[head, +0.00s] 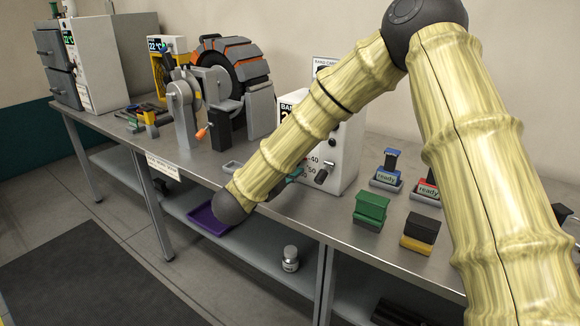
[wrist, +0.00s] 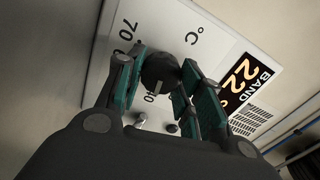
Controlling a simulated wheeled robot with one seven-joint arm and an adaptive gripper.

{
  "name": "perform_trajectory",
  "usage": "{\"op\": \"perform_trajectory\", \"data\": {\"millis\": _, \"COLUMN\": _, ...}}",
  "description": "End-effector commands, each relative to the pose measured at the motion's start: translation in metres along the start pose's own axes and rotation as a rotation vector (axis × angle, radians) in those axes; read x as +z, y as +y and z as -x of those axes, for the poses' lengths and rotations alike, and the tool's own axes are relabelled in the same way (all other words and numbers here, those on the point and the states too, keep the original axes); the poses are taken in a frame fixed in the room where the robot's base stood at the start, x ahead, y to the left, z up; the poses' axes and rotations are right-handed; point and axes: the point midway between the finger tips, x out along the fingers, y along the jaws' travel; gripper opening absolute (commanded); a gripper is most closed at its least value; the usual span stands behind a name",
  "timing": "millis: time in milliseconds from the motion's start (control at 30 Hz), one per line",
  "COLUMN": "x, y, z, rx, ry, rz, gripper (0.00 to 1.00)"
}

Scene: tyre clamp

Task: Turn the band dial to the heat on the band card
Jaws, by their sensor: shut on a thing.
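The band box (head: 346,153) is white and stands on the bench, partly behind my arm. In the wrist view its face (wrist: 213,45) is tilted and shows a display (wrist: 246,78) reading BAND 22. The band dial (wrist: 160,70) is a dark round knob, with 70 and what looks like 60 printed near it. My gripper (wrist: 164,70) has its teal pads on both sides of the dial and is shut on it. In the head view my gripper (head: 296,172) is mostly hidden by my arm. The band card (head: 323,64) on the wall is mostly covered, its heat unreadable.
A tyre clamp machine (head: 232,85) stands left of the box. A purple tray (head: 207,221) and a jar (head: 290,259) are on the lower shelf.

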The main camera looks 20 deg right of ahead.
Motion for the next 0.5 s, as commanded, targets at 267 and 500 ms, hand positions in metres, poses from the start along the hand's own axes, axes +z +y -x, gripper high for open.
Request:
{"op": "perform_trajectory", "data": {"millis": 267, "x": -0.0008, "y": 0.0008, "z": -0.0004, "rx": 0.001, "ry": 0.002, "rz": 0.002, "gripper": 0.13}}
{"op": "perform_trajectory", "data": {"millis": 500, "x": -0.0005, "y": 0.0007, "z": -0.0003, "rx": 0.001, "ry": 0.001, "rz": 0.002, "gripper": 0.57}}
